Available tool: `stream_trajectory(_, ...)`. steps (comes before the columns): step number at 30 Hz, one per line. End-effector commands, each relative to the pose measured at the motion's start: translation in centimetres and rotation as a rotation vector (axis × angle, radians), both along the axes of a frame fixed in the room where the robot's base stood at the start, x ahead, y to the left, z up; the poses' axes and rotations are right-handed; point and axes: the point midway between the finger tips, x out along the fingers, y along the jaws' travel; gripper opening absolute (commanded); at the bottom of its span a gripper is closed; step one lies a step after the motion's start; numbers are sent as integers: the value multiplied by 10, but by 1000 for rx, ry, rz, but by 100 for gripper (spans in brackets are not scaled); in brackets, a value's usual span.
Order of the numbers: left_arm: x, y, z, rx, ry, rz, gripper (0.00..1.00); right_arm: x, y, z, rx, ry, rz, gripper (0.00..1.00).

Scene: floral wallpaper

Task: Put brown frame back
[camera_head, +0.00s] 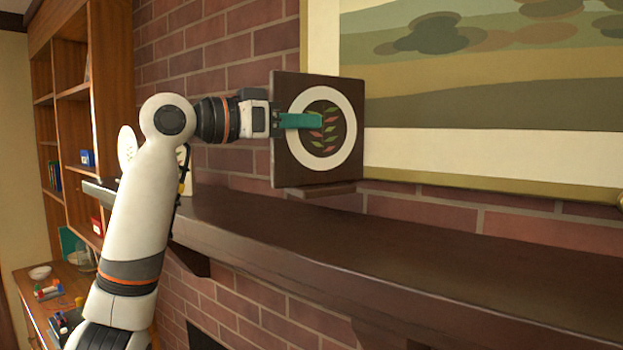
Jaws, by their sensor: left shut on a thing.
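The brown frame (284,160) is a dark square panel with a white ring and a leaf pattern in its middle. It is upright at the back of the dark mantel (420,254), against the brick wall side. A small ledge-like foot shows at its bottom edge; I cannot tell whether it touches the mantel top. My left gripper (302,120) comes in from the left and is shut on the frame, with a teal finger lying across its front face. The other finger is hidden. My right gripper is not in view.
A large gilt-edged painting (480,100) hangs on the brick wall, just right of the frame. A light-coloured object (186,168) stands partly hidden behind my left arm. A wooden shelf unit (112,80) with small items is at the left. The mantel's right part is clear.

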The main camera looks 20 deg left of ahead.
Motion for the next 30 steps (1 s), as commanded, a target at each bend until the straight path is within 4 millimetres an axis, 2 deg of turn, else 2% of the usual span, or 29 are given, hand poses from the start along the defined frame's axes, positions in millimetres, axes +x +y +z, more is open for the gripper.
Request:
stream_trajectory(9, -1, 0, -29, -1, -3, 1, 0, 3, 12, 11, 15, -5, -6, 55)
stream_trajectory(15, 0, 1, -55, -2, -2, 1, 0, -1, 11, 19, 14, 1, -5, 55)
stream_trajectory(28, -1, 1, -64, -1, -4, 1, 0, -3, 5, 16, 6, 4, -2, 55)
stream_trajectory(29, -1, 0, -64, 1, -2, 1, 20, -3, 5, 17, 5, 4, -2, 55)
stream_trajectory(30, -1, 0, -64, 1, -2, 1, 26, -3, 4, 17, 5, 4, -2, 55)
